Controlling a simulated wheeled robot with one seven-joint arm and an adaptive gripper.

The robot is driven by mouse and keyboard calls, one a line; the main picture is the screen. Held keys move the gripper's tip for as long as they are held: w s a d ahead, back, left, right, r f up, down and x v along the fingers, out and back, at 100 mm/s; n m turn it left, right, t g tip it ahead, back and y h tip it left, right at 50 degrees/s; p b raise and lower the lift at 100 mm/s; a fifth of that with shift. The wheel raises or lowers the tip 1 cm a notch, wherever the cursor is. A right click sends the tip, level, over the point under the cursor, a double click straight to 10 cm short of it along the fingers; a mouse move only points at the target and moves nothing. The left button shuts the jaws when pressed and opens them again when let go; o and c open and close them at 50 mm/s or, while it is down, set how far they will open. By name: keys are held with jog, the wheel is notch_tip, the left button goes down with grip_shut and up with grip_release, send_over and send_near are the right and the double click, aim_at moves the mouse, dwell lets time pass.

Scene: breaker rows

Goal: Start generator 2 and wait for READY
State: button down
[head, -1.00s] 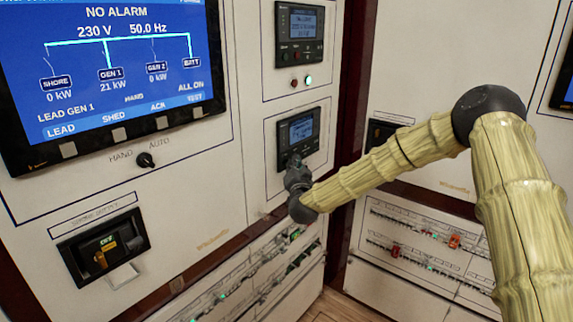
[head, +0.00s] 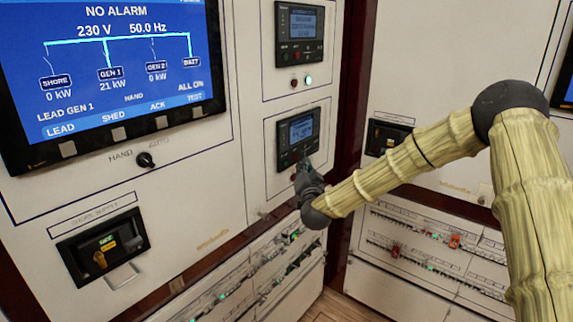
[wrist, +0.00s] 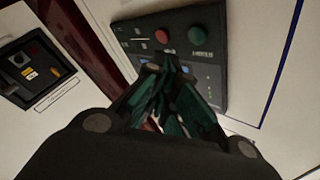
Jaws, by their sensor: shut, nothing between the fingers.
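In the head view the lower controller (head: 297,130), a small black unit with a lit screen, is on the narrow panel; its screen text is too small to read. My gripper (head: 301,166) is shut and empty at its lower edge, hiding part of it; I cannot tell whether it touches. In the wrist view the dark controller face (wrist: 215,75) has a red button (wrist: 163,36) and a green button (wrist: 196,37), with my shut fingers (wrist: 160,68) just below them. The large display (head: 120,75) reads NO ALARM, GEN 1 21 kW and GEN 2 0 kW.
An upper controller (head: 299,34) has a red lamp and a lit green lamp (head: 308,79) below it. A HAND/AUTO knob (head: 145,160) is under the display. A breaker (head: 103,248) is at lower left. Breaker rows (head: 420,245) fill the low panels.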

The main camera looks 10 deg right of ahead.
jog(key=shift+s+d, duration=0.65)
jog(key=shift+s, duration=0.15)
jog(key=s+a+f+n+g+y, duration=0.2)
jog(key=s+a+f, duration=0.15)
jog(key=f, duration=0.55)
jog(key=s+a+f+n+g+y, duration=0.1)
jog(key=s+a+f+g, duration=0.2)
jog(key=f, duration=0.5)
jog(key=s+a+f+n+g+y, duration=0.1)
jog(key=s+a+f+n+g, duration=0.25)
jog(key=s+f, duration=1.4)
jog(key=s+f+g, duration=0.3)
jog(key=s+f, duration=0.2)
jog(key=s, duration=0.3)
jog(key=s+f+g, duration=0.3)
jog(key=s+f, duration=0.2)
jog(key=s, duration=0.3)
jog(key=s+d+f+n+g, duration=0.1)
jog(key=s+d+g, duration=0.1)
jog(key=s, duration=0.8)
jog(key=s+d+f+n+g+h, duration=0.1)
jog(key=s+d+g, duration=0.1)
jog(key=s, duration=0.9)
jog(key=shift+s+d+f+g+h, duration=0.2)
jog(key=shift+s+d+g+h, duration=0.1)
jog(key=shift+g, duration=0.15)
